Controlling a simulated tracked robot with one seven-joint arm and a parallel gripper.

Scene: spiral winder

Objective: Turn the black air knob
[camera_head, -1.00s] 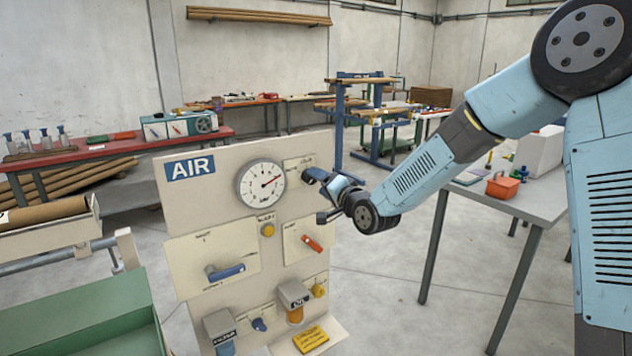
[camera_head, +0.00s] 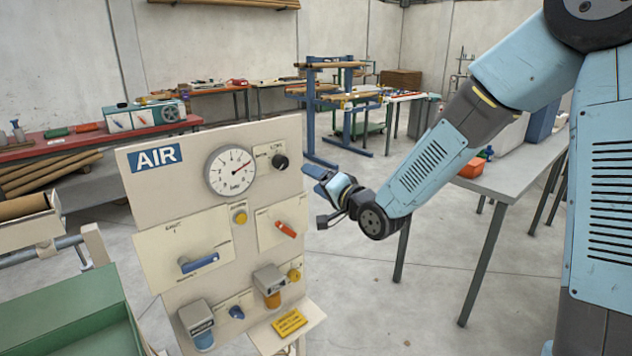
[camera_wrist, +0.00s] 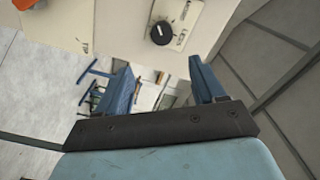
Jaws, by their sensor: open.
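The black air knob (camera_head: 280,161) sits on a small cream plate at the upper right of the AIR panel (camera_head: 200,135), right of the round gauge (camera_head: 231,171). A light pointer mark shows on the knob in the wrist view (camera_wrist: 161,33). My gripper (camera_head: 318,180) is apart from the panel, to the right of the knob and slightly lower in the head view. In the wrist view its two blue fingers (camera_wrist: 160,82) are spread apart and empty, and the knob shows beyond them, between their directions.
The panel also carries a blue lever (camera_head: 199,261), an orange handle (camera_head: 286,229), a yellow button (camera_head: 240,217) and a yellow pad (camera_head: 290,322). A green tray (camera_head: 70,315) is at the lower left. A grey table (camera_head: 510,180) stands behind my arm.

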